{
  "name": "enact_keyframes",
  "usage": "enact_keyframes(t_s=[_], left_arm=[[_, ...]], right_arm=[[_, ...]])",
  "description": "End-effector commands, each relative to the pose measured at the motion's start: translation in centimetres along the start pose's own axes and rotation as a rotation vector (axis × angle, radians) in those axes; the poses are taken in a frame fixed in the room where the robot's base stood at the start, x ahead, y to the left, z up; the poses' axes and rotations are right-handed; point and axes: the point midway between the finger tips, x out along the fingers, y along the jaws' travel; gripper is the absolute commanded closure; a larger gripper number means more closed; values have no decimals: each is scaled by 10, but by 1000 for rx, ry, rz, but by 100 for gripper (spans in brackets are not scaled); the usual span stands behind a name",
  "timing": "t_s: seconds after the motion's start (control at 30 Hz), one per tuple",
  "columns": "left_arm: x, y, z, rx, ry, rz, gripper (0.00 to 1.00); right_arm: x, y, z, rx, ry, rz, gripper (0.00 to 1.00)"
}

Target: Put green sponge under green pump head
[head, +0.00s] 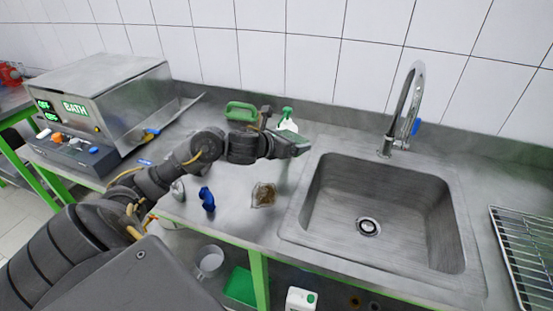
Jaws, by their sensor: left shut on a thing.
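My left arm reaches over the steel counter from the lower left. My left gripper (283,149) is shut on a green sponge (296,144) and holds it near the left rear corner of the sink. The gripper hides part of the sponge. Just behind it stands a white bottle with a green pump head (287,113); its lower part is hidden by the gripper and sponge. In this view the sponge overlaps the bottle's lower part; I cannot tell whether they touch. My right gripper is not in view.
A steel bath unit (105,90) stands at left and a green object (240,111) at the back. A blue object (207,199) and a small brownish item (263,195) lie in front of my arm. The sink (385,210) with its faucet (402,110) is at right, beside a wire rack (522,250).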

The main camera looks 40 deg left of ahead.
Motion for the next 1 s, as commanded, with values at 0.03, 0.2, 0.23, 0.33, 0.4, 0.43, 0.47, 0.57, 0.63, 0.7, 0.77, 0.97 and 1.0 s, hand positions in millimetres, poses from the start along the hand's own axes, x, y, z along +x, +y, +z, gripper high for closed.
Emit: enact_keyframes(t_s=[0.03, 0.2, 0.23, 0.33, 0.4, 0.43, 0.47, 0.57, 0.63, 0.7, 0.77, 0.97, 1.0], left_arm=[[4, 12, -10, -5, 7, 4, 35], [18, 36, -33, -4, 3, 4, 35], [20, 39, -36, -3, 3, 5, 35], [24, 45, -42, -2, 1, 4, 35], [25, 47, -44, 0, -1, 2, 35], [25, 48, -44, 1, -1, 2, 35], [25, 48, -44, 1, -1, 2, 35], [26, 49, -46, 1, 0, 3, 35], [29, 55, -52, -2, 2, 5, 35], [33, 56, -62, -5, 5, 2, 35], [36, 55, -70, -6, 3, 2, 35], [41, 56, -81, 1, -1, 4, 35], [42, 56, -81, 2, -2, 4, 35]], right_arm=[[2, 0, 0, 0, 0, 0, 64], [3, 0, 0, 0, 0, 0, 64], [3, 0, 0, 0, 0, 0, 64], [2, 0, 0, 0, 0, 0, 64], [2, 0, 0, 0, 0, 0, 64], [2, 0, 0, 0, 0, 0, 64], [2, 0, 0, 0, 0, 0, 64], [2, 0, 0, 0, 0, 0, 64], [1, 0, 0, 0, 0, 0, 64], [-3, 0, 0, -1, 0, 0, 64], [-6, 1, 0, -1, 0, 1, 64], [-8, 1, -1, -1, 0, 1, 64], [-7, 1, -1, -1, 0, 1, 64]])
